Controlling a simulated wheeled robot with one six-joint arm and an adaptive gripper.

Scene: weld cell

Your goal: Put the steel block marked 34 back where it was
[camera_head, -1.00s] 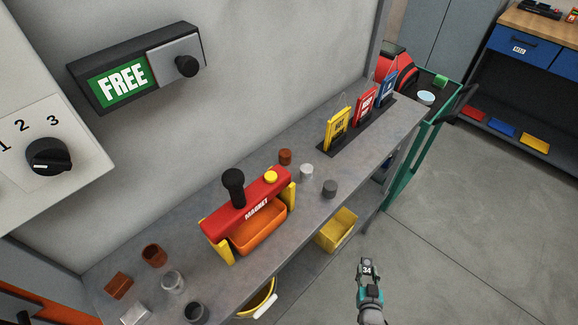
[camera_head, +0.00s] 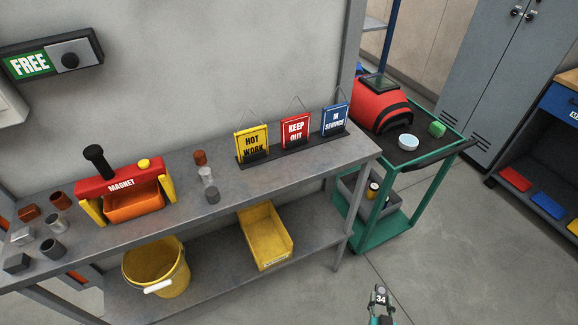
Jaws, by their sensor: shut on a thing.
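The steel block marked 34 (camera_head: 380,299) is at the bottom edge of the head view, right of centre, its number facing up. My gripper (camera_head: 380,294) is shut on it and holds it over the open floor, in front of the grey bench (camera_head: 300,165). The gripper's lower part and my arm are cut off by the picture's edge. Where the block stood before cannot be told from these frames.
The bench bears a red magnet frame (camera_head: 118,184), several small blocks and cylinders, and hanging signs (camera_head: 295,132). A yellow bucket (camera_head: 156,268) and yellow bin (camera_head: 264,237) are on its lower shelf. A green cart (camera_head: 405,185) stands right. The floor (camera_head: 450,250) there is clear.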

